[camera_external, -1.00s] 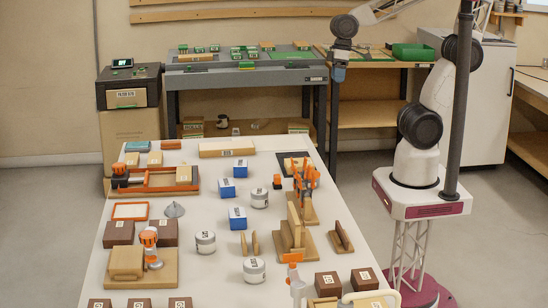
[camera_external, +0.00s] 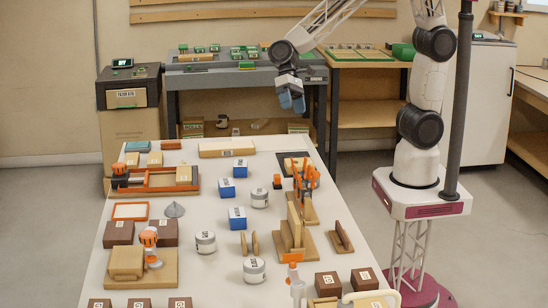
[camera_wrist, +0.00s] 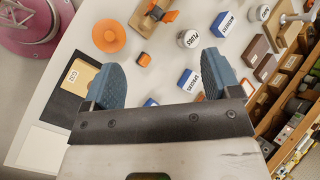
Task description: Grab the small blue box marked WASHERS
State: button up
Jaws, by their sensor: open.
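Three small blue boxes stand on the white table: a far one (camera_external: 240,169), a middle one (camera_external: 227,189) and a nearer one (camera_external: 237,219). Their labels are too small to read in the external view. In the wrist view, the box at the upper right (camera_wrist: 223,24) seems to read WASHERS, but the print is blurred. Another blue box (camera_wrist: 187,80) shows beside the right finger with a different-looking label; a third (camera_wrist: 150,103) is partly hidden by my gripper. My gripper (camera_external: 291,104) is open and empty, high above the table's far end, apart from all boxes.
White tins (camera_external: 260,199) stand near the boxes, with a small orange cube (camera_external: 277,182) close by. Orange clamps (camera_external: 305,178) and wooden stands (camera_external: 295,237) rise on the right side. An orange-framed rack (camera_external: 155,180) lies at the left. A workbench (camera_external: 250,76) stands behind the table.

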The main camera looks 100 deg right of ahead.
jog(key=w+a+f+m+y, duration=0.4)
jog(key=w+a+f+m, duration=0.1)
jog(key=w+a+f, duration=0.7)
jog(key=m+y, duration=0.2)
jog(key=m, duration=0.3)
send_near(236, 208)
jog(key=shift+t, duration=0.4)
jog(key=x, duration=0.5)
jog(key=shift+s+a, duration=0.1)
jog(key=shift+s, duration=0.25)
jog(key=shift+x, duration=1.25)
jog(key=shift+x, duration=2.6)
